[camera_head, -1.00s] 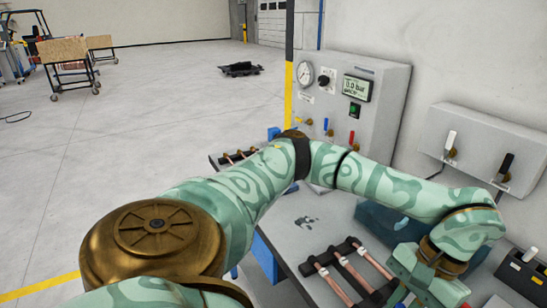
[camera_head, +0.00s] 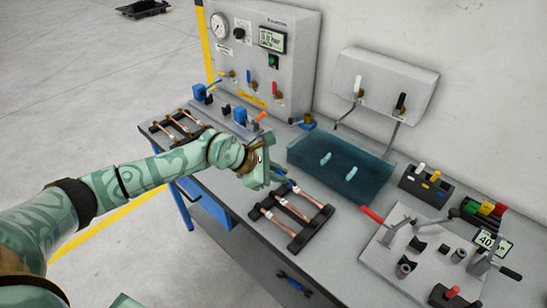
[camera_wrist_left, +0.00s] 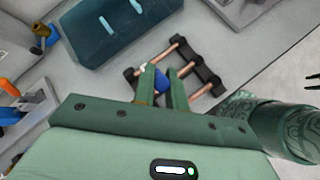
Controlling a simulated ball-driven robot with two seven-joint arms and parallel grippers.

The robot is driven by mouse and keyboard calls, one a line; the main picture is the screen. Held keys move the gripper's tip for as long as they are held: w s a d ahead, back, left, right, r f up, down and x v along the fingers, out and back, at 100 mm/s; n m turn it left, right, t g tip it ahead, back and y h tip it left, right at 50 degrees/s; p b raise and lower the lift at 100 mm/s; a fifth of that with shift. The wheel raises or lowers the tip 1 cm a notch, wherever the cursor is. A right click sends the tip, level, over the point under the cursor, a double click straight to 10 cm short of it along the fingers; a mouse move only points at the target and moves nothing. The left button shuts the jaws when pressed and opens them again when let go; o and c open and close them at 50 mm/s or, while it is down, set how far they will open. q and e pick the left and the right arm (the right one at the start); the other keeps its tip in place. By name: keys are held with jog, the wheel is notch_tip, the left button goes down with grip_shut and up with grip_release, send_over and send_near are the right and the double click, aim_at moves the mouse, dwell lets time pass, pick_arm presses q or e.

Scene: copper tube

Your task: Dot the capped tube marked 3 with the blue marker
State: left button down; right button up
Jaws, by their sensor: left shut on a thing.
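My left gripper (camera_head: 278,174) is shut on the blue marker (camera_head: 291,187), whose blue body also shows between the fingers in the left wrist view (camera_wrist_left: 162,84). The gripper is over the back left end of the near rack (camera_head: 323,217), a dark frame holding copper tubes (camera_head: 291,208). In the left wrist view the rack (camera_wrist_left: 184,48) lies just beyond the fingertips, and the fingers hide part of it. I cannot read any number on the tubes or tell whether the marker's tip touches one. My right gripper is not in view.
A second rack of copper tubes (camera_head: 178,124) lies at the bench's far left. A blue tank (camera_head: 340,176) stands behind the near rack. A marker holder (camera_head: 426,187) and a clamp plate (camera_head: 430,255) occupy the right side. A gauge panel (camera_head: 262,55) stands behind.

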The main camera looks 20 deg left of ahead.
pick_arm(q)
jog(key=shift+w+a+r+n+t+y, duration=0.15)
jog(key=shift+w+a+n+t+y, duration=0.35)
jog(key=shift+a+n+t, duration=0.3)
jog(key=shift+d, duration=0.1)
notch_tip(320, 180, down, 5)
jog(key=w+d+b, duration=0.1)
jog(key=w+b, duration=0.1)
jog(key=b, duration=0.3)
jog(key=shift+w, duration=0.4)
jog(key=shift+w+d+f, duration=0.1)
jog(key=shift+w+f, duration=0.05)
jog(key=shift+f, duration=0.25)
dwell(0.5)
